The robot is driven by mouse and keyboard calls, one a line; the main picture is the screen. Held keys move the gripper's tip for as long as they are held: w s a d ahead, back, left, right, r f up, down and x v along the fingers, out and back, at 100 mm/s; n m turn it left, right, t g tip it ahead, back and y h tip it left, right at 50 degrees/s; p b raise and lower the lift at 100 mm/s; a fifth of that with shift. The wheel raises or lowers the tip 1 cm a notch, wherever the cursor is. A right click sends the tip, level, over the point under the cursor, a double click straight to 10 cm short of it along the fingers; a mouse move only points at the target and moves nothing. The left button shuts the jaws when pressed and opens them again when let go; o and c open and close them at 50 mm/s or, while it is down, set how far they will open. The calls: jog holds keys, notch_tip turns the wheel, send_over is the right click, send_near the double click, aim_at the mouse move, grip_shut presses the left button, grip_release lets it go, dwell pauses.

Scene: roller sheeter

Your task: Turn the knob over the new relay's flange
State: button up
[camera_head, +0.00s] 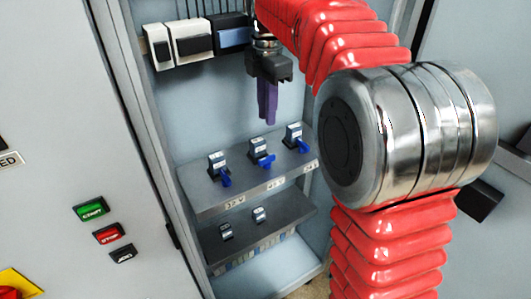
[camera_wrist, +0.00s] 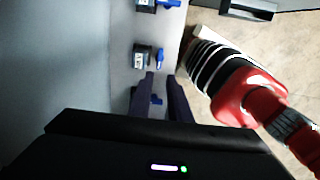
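Three relays with blue knobs stand in a row on the cabinet's upper shelf: left (camera_head: 216,159), middle (camera_head: 257,147) and right (camera_head: 293,131). The middle knob (camera_head: 265,160) looks turned differently from the left knob (camera_head: 225,178) and right knob (camera_head: 303,145). I cannot tell which relay is new. My gripper (camera_head: 267,119) hangs above the shelf, purple fingers pointing down. In the wrist view its fingers (camera_wrist: 163,80) are apart, with nothing held. A blue knob (camera_wrist: 157,99) shows between them, apparently farther off; its relay is mostly hidden by a finger.
A lower shelf (camera_head: 285,208) carries two small devices without blue knobs. White and blue modules (camera_head: 190,42) line the rail above. The cabinet's left frame (camera_head: 135,100) and back wall bound the space. Start and stop buttons (camera_head: 108,233) are on the left panel.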

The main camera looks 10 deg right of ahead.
aim_at(267, 158)
notch_tip(267, 158, down, 14)
jog(key=shift+r, duration=0.1)
dwell(0.8)
jog(key=shift+c, duration=0.4)
grip_shut()
